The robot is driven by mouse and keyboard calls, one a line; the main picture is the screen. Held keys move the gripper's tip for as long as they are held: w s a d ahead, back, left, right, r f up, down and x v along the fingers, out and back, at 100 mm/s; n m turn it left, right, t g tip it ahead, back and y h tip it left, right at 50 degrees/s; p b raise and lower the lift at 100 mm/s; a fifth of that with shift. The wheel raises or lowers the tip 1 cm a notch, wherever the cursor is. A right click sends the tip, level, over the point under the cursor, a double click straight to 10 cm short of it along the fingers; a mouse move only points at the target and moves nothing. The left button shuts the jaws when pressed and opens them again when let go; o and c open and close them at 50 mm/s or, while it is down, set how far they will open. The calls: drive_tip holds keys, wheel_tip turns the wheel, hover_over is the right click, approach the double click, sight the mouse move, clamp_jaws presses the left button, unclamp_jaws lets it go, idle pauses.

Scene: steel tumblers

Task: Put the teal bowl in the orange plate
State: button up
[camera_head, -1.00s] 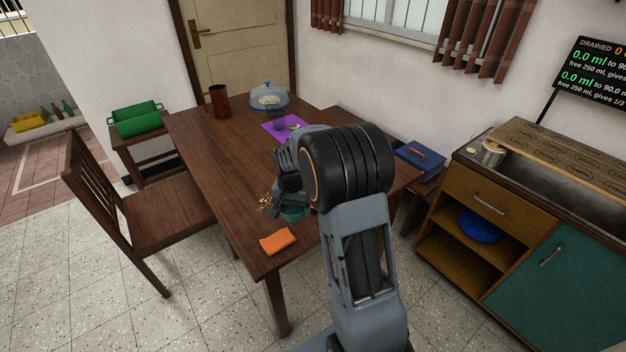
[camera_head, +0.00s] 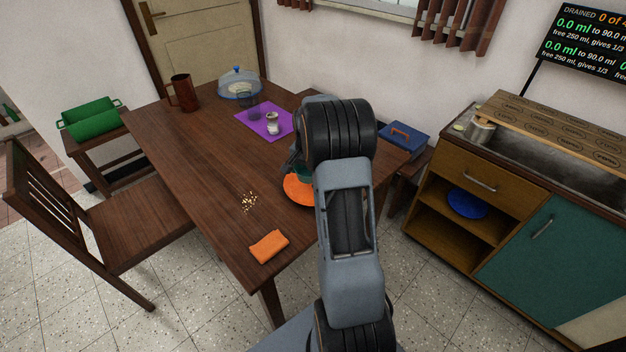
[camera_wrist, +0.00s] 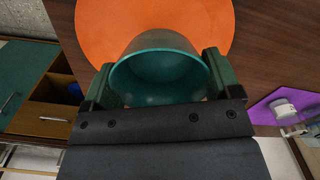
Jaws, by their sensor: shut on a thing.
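The teal bowl (camera_wrist: 160,75) is between the fingers of my gripper (camera_wrist: 160,85) in the wrist view, and the gripper is shut on it. The orange plate (camera_wrist: 150,18) lies on the table behind the bowl in that view, and the bowl overlaps it. In the head view the plate (camera_head: 299,190) shows at the table's right side, partly hidden by my arm. Only a sliver of the bowl (camera_head: 303,173) shows there, over the plate. I cannot tell whether the bowl touches the plate.
On the wooden table (camera_head: 195,165) are an orange cloth (camera_head: 269,246), scattered crumbs (camera_head: 249,202), a purple mat (camera_head: 264,122) with a small jar (camera_head: 272,125), a brown mug (camera_head: 184,93) and a covered dish (camera_head: 238,85). A chair (camera_head: 90,220) stands at the left.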

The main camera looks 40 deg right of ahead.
drive_tip(key=shift+d+f, duration=0.95)
drive_tip(key=shift+f, duration=0.25)
drive_tip(key=shift+d+f, duration=0.2)
drive_tip(key=shift+f, duration=1.5)
drive_tip(key=shift+f, duration=0.2)
drive_tip(key=o, duration=0.8)
drive_tip(key=shift+c, duration=0.2)
drive_tip(key=shift+r, duration=0.1)
